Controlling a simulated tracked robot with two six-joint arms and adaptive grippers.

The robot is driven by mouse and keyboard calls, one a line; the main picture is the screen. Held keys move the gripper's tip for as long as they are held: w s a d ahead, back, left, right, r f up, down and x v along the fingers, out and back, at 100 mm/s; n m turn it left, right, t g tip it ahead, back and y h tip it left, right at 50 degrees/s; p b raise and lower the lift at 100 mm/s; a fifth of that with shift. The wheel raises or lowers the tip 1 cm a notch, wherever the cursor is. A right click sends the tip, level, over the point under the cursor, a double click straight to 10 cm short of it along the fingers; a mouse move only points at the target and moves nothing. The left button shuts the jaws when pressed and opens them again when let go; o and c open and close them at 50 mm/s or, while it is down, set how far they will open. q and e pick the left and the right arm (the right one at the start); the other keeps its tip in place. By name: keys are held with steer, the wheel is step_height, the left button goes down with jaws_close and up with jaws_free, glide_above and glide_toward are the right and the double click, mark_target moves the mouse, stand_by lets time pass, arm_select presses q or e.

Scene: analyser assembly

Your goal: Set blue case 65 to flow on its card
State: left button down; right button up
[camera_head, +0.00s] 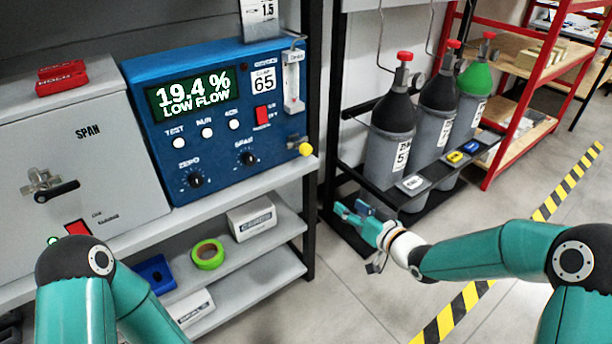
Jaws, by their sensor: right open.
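The blue case 65 (215,135) stands on the upper shelf. Its display (193,93) reads "19.4 %" and "LOW FLOW". A label (263,82) on its front shows 65. A clear flow tube (293,82) is at the upper right of the front, its float too small to read. A yellow knob (305,149) sits at the lower right. A card (262,14) above the case shows 1.5; its top is cut off. My right gripper (352,212) is open and empty, right of the case and apart from it. My left arm shows at lower left, its gripper out of view.
A grey cabinet (75,175) marked SPAN stands left of the case. Gas cylinders (392,135) stand in a dark rack behind my right gripper. The lower shelves hold green tape (208,254) and boxes. The floor before the rack is clear.

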mark_target(308, 153)
step_height(308, 153, up, 6)
steer(key=w+a+n+t+y+b, duration=0.1)
steer(key=w+a+n+y, duration=0.1)
arm_select(q)
step_height(308, 153, down, 2)
steer(key=shift+p, duration=0.3)
arm_select(e)
steer(key=x, duration=1.5)
steer(key=shift+w+a+r, duration=0.1)
steer(key=shift+w+r, duration=0.2)
steer(key=shift+w, duration=0.15)
steer(key=shift+c, duration=0.4)
jaws_close()
